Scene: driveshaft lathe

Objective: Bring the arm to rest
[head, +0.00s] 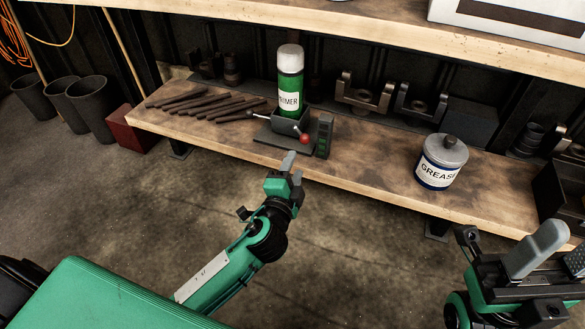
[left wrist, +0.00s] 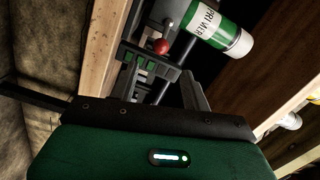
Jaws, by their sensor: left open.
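My left gripper (head: 292,170) is open just in front of the bench's front edge, with nothing visible between its fingers. In the left wrist view its two grey fingers (left wrist: 162,88) point toward the fixture and stand apart. A green primer can (head: 290,82) with a white cap stands upright in a dark fixture (head: 268,141) with a red-knobbed lever. The can also shows in the left wrist view (left wrist: 212,28), past the fingertips. My right gripper (head: 554,256) is at the lower right, partly cut off by the frame, so its jaw opening is unclear.
The wooden bench (head: 370,189) also carries several dark rods (head: 200,105), a grease tin (head: 441,162) and metal yokes (head: 364,95). An upper shelf (head: 350,28) overhangs the back. Black bins (head: 90,108) and a red box (head: 132,128) stand at left. The floor before the bench is clear.

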